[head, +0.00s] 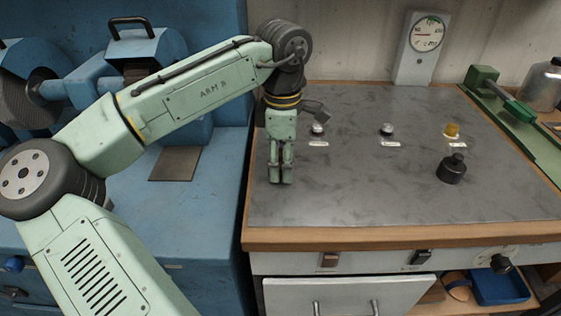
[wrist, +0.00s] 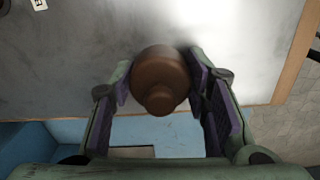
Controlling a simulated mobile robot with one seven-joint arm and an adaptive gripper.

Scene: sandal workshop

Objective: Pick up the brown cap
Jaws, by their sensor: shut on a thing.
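The brown cap (wrist: 160,84), rounded with a small knob, sits between the two purple-padded fingers of my gripper (wrist: 162,90) in the wrist view. My gripper is shut on it. In the head view my gripper (head: 281,178) points down over the left front part of the grey bench top (head: 350,200). There the fingers mostly hide the cap, and I cannot tell whether it touches the bench.
Two small silver-topped pieces (head: 317,128) (head: 387,128), a yellow one (head: 452,130) and a black knobbed piece (head: 451,169) stand on the bench. A gauge (head: 428,34) is behind. Blue machinery (head: 220,190) lies left. The bench's middle front is clear.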

